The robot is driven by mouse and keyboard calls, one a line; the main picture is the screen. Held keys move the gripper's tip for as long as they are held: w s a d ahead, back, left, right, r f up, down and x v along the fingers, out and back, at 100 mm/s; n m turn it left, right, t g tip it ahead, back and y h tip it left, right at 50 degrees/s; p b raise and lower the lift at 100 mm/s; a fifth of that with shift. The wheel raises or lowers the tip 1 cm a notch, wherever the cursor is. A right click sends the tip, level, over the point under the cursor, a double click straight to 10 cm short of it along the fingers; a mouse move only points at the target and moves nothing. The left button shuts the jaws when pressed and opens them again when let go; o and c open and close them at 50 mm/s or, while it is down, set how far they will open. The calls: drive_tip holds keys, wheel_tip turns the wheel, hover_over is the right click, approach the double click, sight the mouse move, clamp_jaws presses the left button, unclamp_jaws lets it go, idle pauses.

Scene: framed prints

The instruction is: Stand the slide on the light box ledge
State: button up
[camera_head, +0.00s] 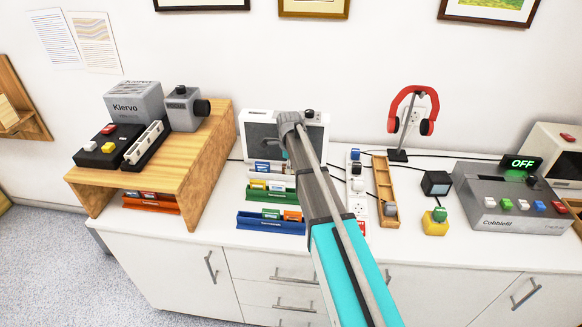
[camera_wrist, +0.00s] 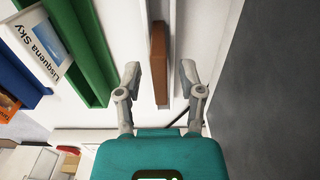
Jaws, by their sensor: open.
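The light box (camera_head: 256,125), white-framed with a dark screen, stands against the wall behind my arm. Its dark panel seems to fill the right of the wrist view (camera_wrist: 280,85). My gripper (camera_wrist: 162,80) is open; in the head view my arm hides its fingertips. A narrow brown piece (camera_wrist: 160,60), perhaps a slide seen edge-on, stands against pale surfaces between and beyond the fingers. I cannot tell whether they touch it. A slide labelled "Lisquena Sky" (camera_wrist: 45,50) is at the left, by the green rack (camera_wrist: 92,60). Another slide (camera_head: 262,166) shows before the light box.
A blue rack (camera_head: 262,224) holds green and orange slides in front of the green rack (camera_head: 266,197). A wooden riser (camera_head: 190,150) stands left. A power strip (camera_head: 357,200), wooden tray (camera_head: 384,185) and headphone stand (camera_head: 398,156) are right of my arm.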

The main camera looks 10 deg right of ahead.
wheel_tip(320, 180, up, 12)
drive_tip(key=p, duration=1.1)
drive_tip(key=shift+p, duration=0.35)
drive_tip(key=shift+s, duration=0.1)
idle(0.3)
drive_tip(key=s+n, duration=2.1)
drive_tip(key=s, duration=0.7)
drive_tip(key=shift+s+d+n, duration=0.3)
drive_tip(key=shift+s, duration=0.1)
idle(0.5)
